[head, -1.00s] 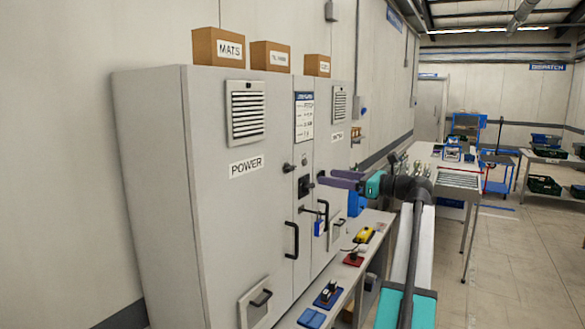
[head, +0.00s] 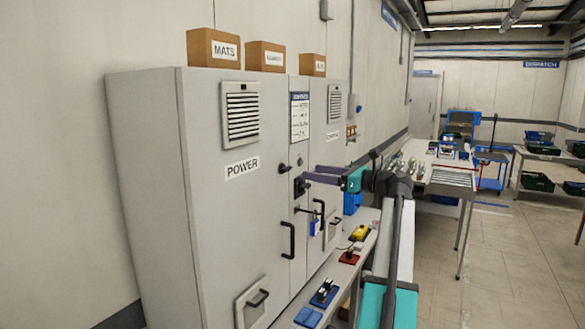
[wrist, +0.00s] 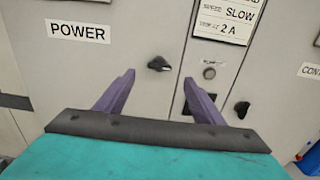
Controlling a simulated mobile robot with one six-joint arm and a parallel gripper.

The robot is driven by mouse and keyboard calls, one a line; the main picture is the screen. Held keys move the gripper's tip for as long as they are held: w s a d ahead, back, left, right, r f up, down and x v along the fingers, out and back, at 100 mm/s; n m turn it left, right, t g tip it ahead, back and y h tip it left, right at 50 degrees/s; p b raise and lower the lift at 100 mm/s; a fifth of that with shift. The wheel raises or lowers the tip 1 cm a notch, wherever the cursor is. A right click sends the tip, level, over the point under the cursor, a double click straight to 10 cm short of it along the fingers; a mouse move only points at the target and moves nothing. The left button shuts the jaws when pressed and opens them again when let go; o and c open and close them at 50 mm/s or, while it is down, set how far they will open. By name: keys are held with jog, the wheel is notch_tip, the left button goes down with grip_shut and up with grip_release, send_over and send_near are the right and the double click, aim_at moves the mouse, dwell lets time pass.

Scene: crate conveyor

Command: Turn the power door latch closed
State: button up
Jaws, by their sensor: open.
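The grey POWER door (head: 225,215) fills the left of the head view, with its sign also in the wrist view. Its latch (head: 284,168) is a small dark knob near the door's right edge. In the wrist view the latch (wrist: 158,64) sits just beyond the fingertips, with its pointed end turned to the right. My gripper (wrist: 160,80) is open and empty, its purple fingers spread to either side of the latch in the picture. In the head view my gripper (head: 306,174) is beside the cabinet front, apart from the latch.
A black door handle (head: 288,240) and a blue padlock (head: 315,228) are below. A low shelf with devices, including a yellow one (head: 359,233), runs alongside.

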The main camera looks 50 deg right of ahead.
aim_at(289, 168)
jog(key=p+x, duration=0.3)
jog(key=x, duration=0.6)
jog(key=shift+w+a, duration=0.1)
jog(key=shift+w, duration=0.3)
jog(key=c, duration=1)
jog(key=shift+c, duration=0.2)
